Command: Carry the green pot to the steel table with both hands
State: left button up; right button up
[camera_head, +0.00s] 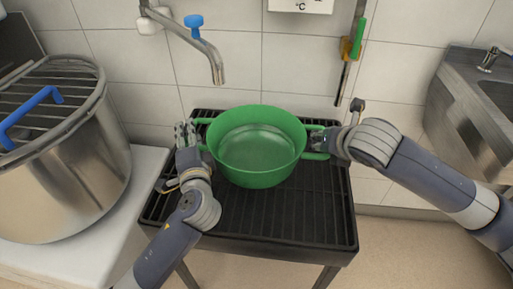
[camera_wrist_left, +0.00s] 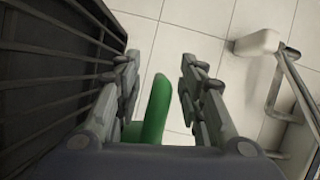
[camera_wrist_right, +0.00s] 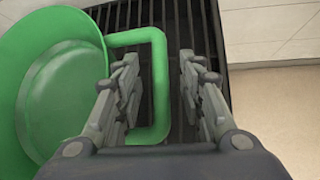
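The green pot (camera_head: 257,150) is empty and stands upright on a black grated stand (camera_head: 285,222). It has a loop handle on each side. My left gripper (camera_head: 186,134) is at the pot's left handle. In the left wrist view the fingers (camera_wrist_left: 160,95) are apart, with part of the green handle (camera_wrist_left: 154,108) between them. My right gripper (camera_head: 326,142) is at the right handle. In the right wrist view its fingers (camera_wrist_right: 158,85) are apart, with the handle's outer bar (camera_wrist_right: 160,85) between them, nearer the left finger. I cannot make out a steel table for certain.
A large steel pot (camera_head: 70,185) with a blue-handled grate stands on a white counter (camera_head: 145,190) at left. A faucet (camera_head: 215,65) hangs over the stand from the tiled wall. A steel sink unit (camera_head: 470,125) is at right. Floor shows between stand and sink.

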pick_arm(q)
jog(key=shift+w+a, duration=0.1)
jog(key=shift+w, duration=0.1)
pick_arm(e)
jog(key=shift+w+f, duration=0.15)
pick_arm(q)
grip_shut()
pick_arm(e)
grip_shut()
pick_arm(q)
jog(key=shift+r, duration=0.2)
pick_arm(e)
jog(key=shift+r, duration=0.25)
pick_arm(q)
jog(key=shift+r, duration=0.1)
pick_arm(e)
jog(key=shift+r, duration=0.1)
